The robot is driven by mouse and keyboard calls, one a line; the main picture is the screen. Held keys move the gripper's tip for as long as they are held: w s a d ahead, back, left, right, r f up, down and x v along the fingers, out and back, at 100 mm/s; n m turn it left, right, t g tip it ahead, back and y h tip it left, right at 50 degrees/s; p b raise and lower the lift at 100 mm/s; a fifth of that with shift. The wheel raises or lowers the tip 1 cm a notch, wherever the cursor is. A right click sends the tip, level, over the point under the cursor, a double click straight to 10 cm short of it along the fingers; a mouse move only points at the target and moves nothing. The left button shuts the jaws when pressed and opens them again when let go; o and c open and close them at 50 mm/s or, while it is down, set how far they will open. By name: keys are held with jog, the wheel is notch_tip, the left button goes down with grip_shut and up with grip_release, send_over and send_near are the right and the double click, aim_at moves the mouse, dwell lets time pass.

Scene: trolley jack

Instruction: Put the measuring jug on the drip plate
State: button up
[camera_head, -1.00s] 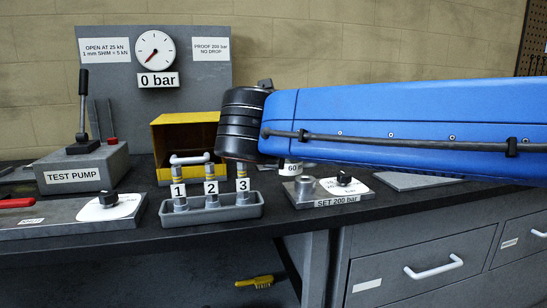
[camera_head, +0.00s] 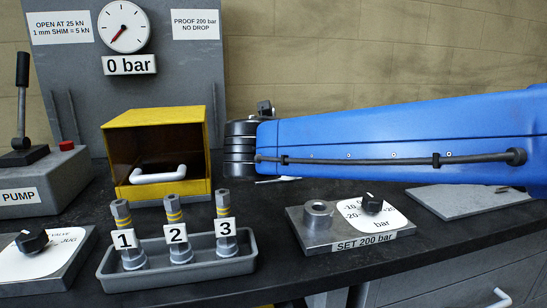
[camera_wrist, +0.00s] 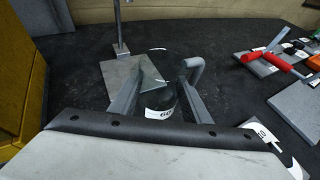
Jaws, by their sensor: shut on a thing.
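The measuring jug (camera_wrist: 166,97) shows in the wrist view, a dark see-through vessel with a "60" label and a grey handle on its right. My gripper (camera_wrist: 160,92) is shut on it, one finger on each side. The jug's base is hidden. A flat grey plate (camera_wrist: 120,78) lies beyond and left of the jug, by an upright post. Another grey plate (camera_head: 455,202) lies at the right of the bench in the head view. I cannot tell which is the drip plate. My arm hides the gripper and jug in the head view.
A yellow box (camera_head: 195,188) with a white handle stands behind a grey tray (camera_head: 235,270) of numbered fittings. A "SET 200 bar" dial block (camera_head: 345,228) stands right of it. A red-handled tool (camera_wrist: 270,62) lies at right in the wrist view. Dark bench surface lies between.

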jog(key=w+a, duration=0.1)
jog(key=w, duration=0.3)
jog(key=w+a, duration=0.1)
jog(key=w, duration=0.3)
jog(key=w+a, duration=0.1)
jog(key=w, duration=0.4)
jog(key=shift+w+a, duration=0.1)
jog(key=shift+a, duration=0.3)
jog(key=shift+f, duration=1.75)
jog(key=shift+f, duration=0.15)
jog(key=o, duration=1.2)
jog(key=shift+r, duration=0.2)
jog(key=v, duration=1.2)
